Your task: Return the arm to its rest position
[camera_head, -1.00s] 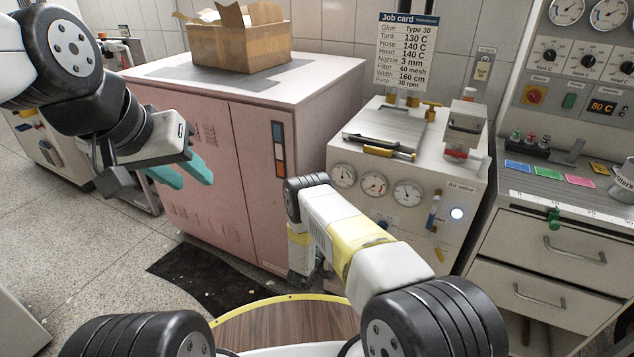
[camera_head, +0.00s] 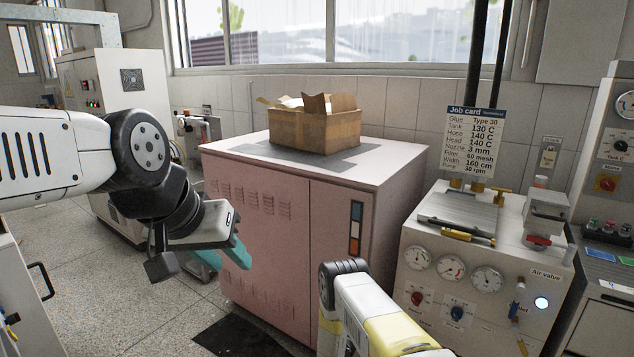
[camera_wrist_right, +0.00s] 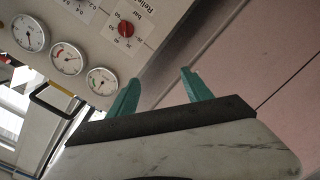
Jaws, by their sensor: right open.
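My left arm (camera_head: 50,150) reaches in from the left in the head view. Its gripper (camera_head: 232,267) has teal fingers set apart with nothing between them, in front of the pink cabinet (camera_head: 265,240). My right arm (camera_head: 375,315) rises from the bottom edge, right of the middle; its gripper is hidden in the head view. In the right wrist view my right gripper (camera_wrist_right: 160,78) is open and empty, its two teal fingers well apart. Beyond them show the glue unit's panel and a pink surface.
An open cardboard box (camera_head: 315,125) stands on the pink cabinet. To its right is the white glue unit (camera_head: 470,235) with gauges, knobs and a lit button, below a job card (camera_head: 472,140). A control console (camera_head: 612,160) is at the far right. Floor (camera_head: 110,290) is clear at lower left.

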